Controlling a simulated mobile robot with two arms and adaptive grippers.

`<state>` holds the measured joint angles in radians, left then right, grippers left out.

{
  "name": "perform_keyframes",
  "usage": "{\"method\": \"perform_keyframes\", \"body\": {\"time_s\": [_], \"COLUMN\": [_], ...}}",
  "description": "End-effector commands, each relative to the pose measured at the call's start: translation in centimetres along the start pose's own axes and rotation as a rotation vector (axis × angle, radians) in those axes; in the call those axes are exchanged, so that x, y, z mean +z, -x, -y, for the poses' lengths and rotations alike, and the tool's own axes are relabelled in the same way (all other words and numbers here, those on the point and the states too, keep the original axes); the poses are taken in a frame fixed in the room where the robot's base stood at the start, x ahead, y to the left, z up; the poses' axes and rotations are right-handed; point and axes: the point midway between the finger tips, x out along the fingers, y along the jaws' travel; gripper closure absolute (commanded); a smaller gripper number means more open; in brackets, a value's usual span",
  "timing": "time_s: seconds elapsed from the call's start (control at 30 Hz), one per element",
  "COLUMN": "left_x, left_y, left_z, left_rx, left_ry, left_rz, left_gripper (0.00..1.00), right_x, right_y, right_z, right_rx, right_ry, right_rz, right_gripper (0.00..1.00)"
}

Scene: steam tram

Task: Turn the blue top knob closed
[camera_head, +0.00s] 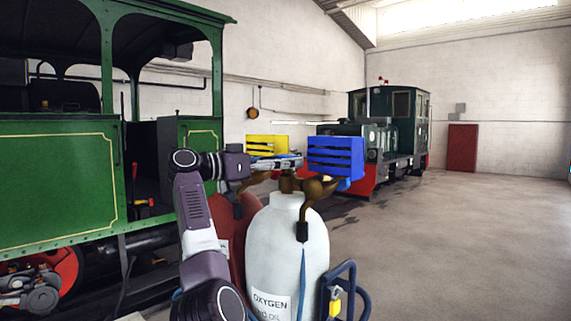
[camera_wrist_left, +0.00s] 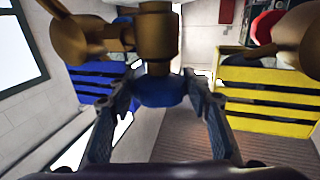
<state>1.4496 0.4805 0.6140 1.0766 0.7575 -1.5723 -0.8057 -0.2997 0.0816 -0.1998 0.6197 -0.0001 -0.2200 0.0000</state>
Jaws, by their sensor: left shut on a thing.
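The white oxygen cylinder (camera_head: 288,250) stands upright at the lower middle of the head view, with a brass valve (camera_head: 288,182) on top. My left gripper (camera_head: 288,163) reaches in from the left at the height of the valve top. In the left wrist view, the blue knob (camera_wrist_left: 160,92) sits at the end of the brass valve stem (camera_wrist_left: 158,40), between the two fingers of my left gripper (camera_wrist_left: 161,88). The gripper is shut on the knob. In the head view the fingers largely hide the knob. My right gripper is not in view.
A blue slatted box (camera_head: 336,156) and a yellow one (camera_head: 267,146) flank the valve closely. A red cylinder (camera_head: 232,235) stands beside the white one. A green steam tram (camera_head: 60,190) fills the left; a dark locomotive (camera_head: 385,130) is behind. The floor at right is clear.

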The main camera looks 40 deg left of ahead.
Motion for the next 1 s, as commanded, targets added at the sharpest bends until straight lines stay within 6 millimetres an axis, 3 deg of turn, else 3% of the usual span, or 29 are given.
{"method": "perform_keyframes", "body": {"time_s": [0.4, 0.97, 1.0], "left_x": [-0.1, 0.0, 0.0], "left_y": [0.0, -0.1, -0.1], "left_z": [0.1, 0.0, 0.0], "left_rx": [0.153, 0.176, 0.176], "left_ry": [0.003, -0.001, -0.001], "left_rz": [0.003, 0.001, 0.001], "left_gripper": [0.79, 0.79, 0.52], "right_x": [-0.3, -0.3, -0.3], "right_y": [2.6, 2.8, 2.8], "right_z": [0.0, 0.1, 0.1], "right_rx": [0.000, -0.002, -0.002], "right_ry": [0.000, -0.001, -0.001], "right_rz": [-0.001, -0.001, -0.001], "right_gripper": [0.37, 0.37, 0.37]}}
